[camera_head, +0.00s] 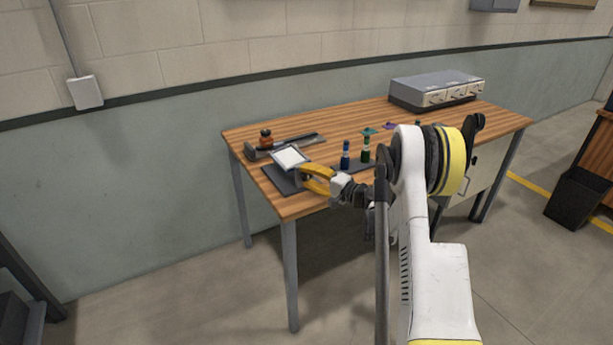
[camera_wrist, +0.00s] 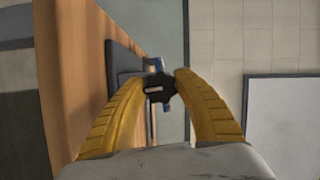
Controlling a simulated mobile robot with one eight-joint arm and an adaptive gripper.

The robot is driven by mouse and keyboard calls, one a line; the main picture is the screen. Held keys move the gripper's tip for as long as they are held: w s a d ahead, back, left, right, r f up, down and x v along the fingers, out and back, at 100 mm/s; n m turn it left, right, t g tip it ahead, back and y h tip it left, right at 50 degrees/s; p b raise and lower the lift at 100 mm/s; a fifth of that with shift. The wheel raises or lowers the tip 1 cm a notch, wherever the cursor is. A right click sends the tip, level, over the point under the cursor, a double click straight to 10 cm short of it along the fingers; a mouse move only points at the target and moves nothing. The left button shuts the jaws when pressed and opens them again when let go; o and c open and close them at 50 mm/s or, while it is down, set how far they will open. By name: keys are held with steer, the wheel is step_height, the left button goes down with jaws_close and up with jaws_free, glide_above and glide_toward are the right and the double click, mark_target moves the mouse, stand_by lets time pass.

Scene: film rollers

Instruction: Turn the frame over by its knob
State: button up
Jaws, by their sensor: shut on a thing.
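The frame (camera_head: 290,157) is a pale panel with a grey rim, tilted above a dark mat (camera_head: 279,181) at the left front of the wooden table. In the wrist view a dark lobed knob (camera_wrist: 159,88) sits between the yellow fingertips of my gripper (camera_wrist: 160,84). My gripper (camera_head: 306,176) is shut on the knob, at the near right side of the frame in the head view. In the wrist view the frame is mostly hidden behind the knob and fingers; only small blue and pale bits show around the knob.
Two dark bottles, one blue (camera_head: 345,155) and one green (camera_head: 366,150), stand right of my gripper. A grey box with dials (camera_head: 436,90) stands at the back right.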

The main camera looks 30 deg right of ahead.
steer(key=shift+m, duration=0.6)
steer(key=shift+t, duration=0.3)
steer(key=o, duration=1.2)
steer(key=v, duration=1.2)
steer(key=shift+d+f, duration=0.1)
